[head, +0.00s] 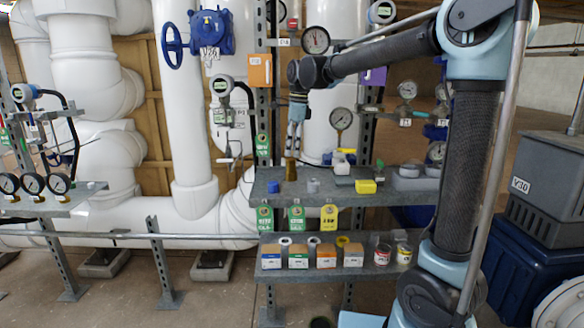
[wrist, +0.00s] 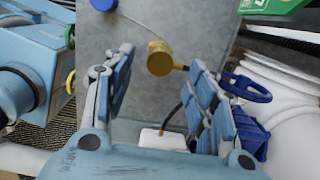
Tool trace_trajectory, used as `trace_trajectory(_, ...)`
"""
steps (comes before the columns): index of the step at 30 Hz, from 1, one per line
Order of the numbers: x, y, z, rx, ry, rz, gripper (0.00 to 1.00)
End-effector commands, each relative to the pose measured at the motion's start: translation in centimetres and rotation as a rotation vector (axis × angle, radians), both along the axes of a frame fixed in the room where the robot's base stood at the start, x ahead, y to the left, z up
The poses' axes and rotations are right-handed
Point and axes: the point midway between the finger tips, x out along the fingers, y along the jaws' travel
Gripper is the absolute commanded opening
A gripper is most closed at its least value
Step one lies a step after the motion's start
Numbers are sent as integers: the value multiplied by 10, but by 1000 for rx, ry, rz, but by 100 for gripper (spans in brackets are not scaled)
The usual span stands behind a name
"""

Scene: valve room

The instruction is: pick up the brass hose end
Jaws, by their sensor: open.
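The brass hose end (head: 291,171) stands on the upper grey shelf (head: 300,198), towards its left part. In the wrist view the brass hose end (wrist: 159,58) is a gold cylinder between and a little beyond my fingertips, with a dark piece at its right side. My gripper (head: 296,139) hangs from above, pointing down just over the brass hose end. In the wrist view my gripper (wrist: 163,66) is open, with one blue-padded finger on each side. No contact is visible. The lower end of the brass piece is hard to make out.
A blue piece (head: 273,187), a grey cylinder (head: 313,186) and a yellow block (head: 366,187) stand near it on the shelf. Hanging tags (head: 297,216) line the shelf front. Gauges (head: 341,119) and white pipes stand behind.

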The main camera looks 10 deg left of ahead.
Motion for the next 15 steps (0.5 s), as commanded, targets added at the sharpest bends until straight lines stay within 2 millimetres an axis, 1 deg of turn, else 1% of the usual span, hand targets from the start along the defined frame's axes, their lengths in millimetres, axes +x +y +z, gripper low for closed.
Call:
trace_trajectory(8, 0, 1, -17, 0, 0, 0, 52)
trace_trajectory(15, 1, 4, -49, 0, 0, 0, 52)
